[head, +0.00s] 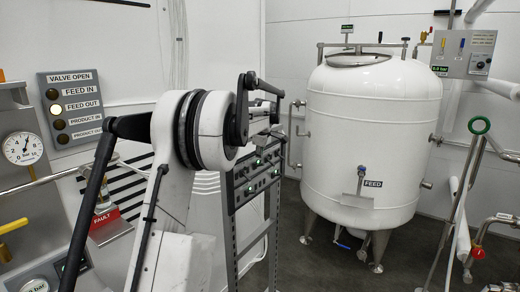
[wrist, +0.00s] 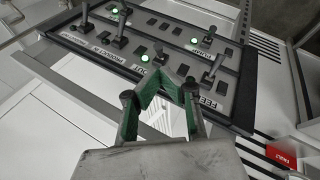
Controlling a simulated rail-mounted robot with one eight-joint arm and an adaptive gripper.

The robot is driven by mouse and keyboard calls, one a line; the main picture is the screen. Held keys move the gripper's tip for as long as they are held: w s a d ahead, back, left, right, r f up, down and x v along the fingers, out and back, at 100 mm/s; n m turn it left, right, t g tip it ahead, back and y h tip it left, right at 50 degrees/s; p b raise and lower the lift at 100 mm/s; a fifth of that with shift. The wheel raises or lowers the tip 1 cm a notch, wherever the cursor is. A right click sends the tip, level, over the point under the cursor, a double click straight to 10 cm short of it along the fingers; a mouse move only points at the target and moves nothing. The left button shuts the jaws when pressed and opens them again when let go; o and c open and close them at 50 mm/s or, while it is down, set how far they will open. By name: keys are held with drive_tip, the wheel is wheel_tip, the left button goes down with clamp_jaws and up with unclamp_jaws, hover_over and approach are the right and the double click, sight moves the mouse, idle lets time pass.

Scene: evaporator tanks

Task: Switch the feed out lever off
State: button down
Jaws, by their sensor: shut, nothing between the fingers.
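The lever panel (wrist: 185,33) fills the upper part of the wrist view, with its labels turned in the picture. Several dark levers stand on it. I cannot tell for certain which is the feed out lever. My gripper (wrist: 168,77) is shut and empty in front of the panel's near edge, between these two labels, and hides part of it. In the head view the FEED OUT lamp (head: 55,110) is lit bright.
The panel's rack (head: 240,215) stands beyond my arm in the head view. A white FEED tank (head: 375,145) stands at the right. A gauge (head: 23,148) and pipes are at the left. A red FAULT box (wrist: 281,155) is at the wrist view's lower right.

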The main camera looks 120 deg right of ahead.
sight(260, 165)
drive_tip(key=shift+p+x, duration=0.3)
drive_tip(key=shift+x, duration=2.2)
drive_tip(key=shift+w, duration=0.1)
